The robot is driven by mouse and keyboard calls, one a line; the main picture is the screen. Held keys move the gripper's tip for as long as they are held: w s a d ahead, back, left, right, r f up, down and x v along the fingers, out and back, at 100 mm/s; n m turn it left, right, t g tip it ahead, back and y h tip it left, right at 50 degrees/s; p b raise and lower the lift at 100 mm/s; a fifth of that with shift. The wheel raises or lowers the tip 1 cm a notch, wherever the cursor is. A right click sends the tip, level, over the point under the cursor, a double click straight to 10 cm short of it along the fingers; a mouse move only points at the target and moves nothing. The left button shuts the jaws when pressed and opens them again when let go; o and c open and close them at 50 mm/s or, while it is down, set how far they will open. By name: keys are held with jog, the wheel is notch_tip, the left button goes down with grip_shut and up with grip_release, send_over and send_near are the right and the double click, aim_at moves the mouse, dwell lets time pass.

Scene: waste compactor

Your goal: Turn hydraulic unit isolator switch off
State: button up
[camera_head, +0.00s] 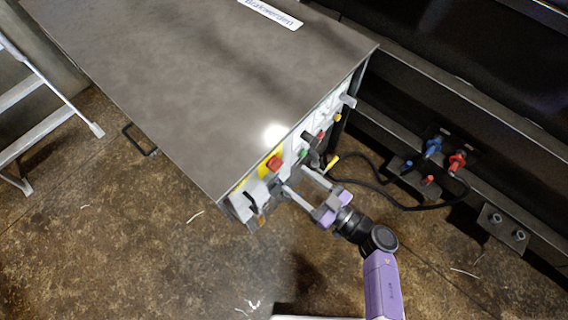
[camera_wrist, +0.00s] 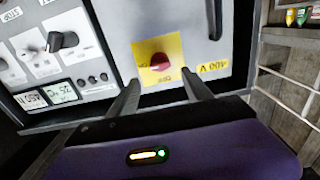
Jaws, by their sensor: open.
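A red rotary knob on a yellow plate (camera_wrist: 160,61) sits on the light grey front panel in the wrist view, with a yellow "400 V" label (camera_wrist: 213,67) beside it. In the head view the red knob (camera_head: 274,163) is at the upper edge of the panel. My gripper (camera_head: 293,181) is in front of the panel. In the wrist view my gripper (camera_wrist: 159,84) has its two fingers apart, one either side of the knob and below it in the picture. I see no contact with the knob. Nothing is between the fingers.
The large grey cabinet (camera_head: 210,80) fills the upper head view. Hose couplings (camera_head: 433,146) and a black hose are at right. A ladder (camera_head: 40,90) stands at left.

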aim_at(280, 167)
jog(key=x, duration=0.6)
jog(key=shift+w+a+b, duration=0.15)
jog(key=shift+a+b, duration=0.15)
jog(key=shift+b, duration=0.1)
grip_shut()
